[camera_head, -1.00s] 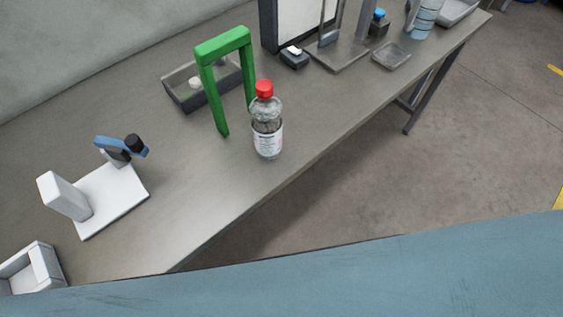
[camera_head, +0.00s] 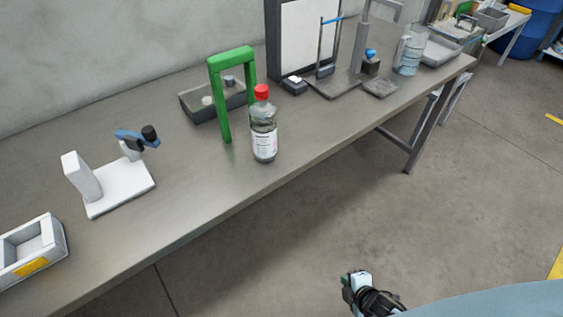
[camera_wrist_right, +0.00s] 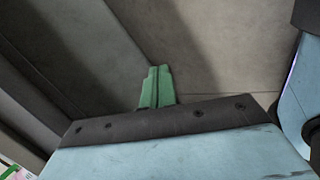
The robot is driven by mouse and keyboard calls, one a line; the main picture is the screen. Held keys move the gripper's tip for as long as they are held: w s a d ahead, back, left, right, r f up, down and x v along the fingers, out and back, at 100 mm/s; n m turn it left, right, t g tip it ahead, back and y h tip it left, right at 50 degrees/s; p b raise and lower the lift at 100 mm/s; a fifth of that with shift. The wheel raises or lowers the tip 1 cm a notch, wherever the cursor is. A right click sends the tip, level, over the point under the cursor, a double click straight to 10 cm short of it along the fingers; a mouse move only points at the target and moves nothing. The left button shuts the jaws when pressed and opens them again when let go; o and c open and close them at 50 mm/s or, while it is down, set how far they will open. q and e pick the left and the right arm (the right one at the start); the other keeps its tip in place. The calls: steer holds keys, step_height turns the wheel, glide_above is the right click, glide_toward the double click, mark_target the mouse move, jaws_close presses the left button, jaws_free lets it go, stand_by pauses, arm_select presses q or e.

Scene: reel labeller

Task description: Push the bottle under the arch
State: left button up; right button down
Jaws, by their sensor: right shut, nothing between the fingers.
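The bottle (camera_head: 264,138), clear with a red cap and a white label, stands upright on the table in the head view. The green arch (camera_head: 230,59) stands just behind it and to its left; the bottle overlaps the arch's right leg in the picture, and its body is in front of the arch, not under it. My right gripper (camera_head: 347,283) is low at the bottom of the head view, beyond the table's front edge and far from the bottle. Its green fingers (camera_wrist_right: 156,88) are shut and empty in the right wrist view. My left gripper is not in view.
A grey tray (camera_head: 189,104) sits behind the arch. A white stand with a blue arm (camera_head: 121,192) and a white bin (camera_head: 62,245) are on the left. Several fixtures and a water jug (camera_head: 410,55) stand at the far right. The table front beside the bottle is clear.

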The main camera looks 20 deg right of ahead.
steer(key=w+r+n+t, duration=0.2)
steer(key=w+r+n, duration=0.3)
steer(key=w+r, duration=0.1)
steer(key=n+t+y+b, duration=0.4)
steer(key=n+t+y, duration=0.25)
steer(key=n, duration=1.25)
glide_toward(273, 147)
steer(key=shift+h, duration=0.25)
steer(key=x, duration=0.5)
steer(key=shift+w+a+r+p, duration=0.1)
steer(key=shift+w+a+p, duration=0.15)
steer(key=shift+a+p, duration=0.15)
steer(key=shift+w+a, duration=0.15)
steer(key=shift+w, duration=0.3)
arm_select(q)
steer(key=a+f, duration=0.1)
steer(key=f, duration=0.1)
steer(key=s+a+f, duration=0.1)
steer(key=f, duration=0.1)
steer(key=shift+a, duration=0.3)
arm_select(e)
steer(key=shift+w, duration=0.1)
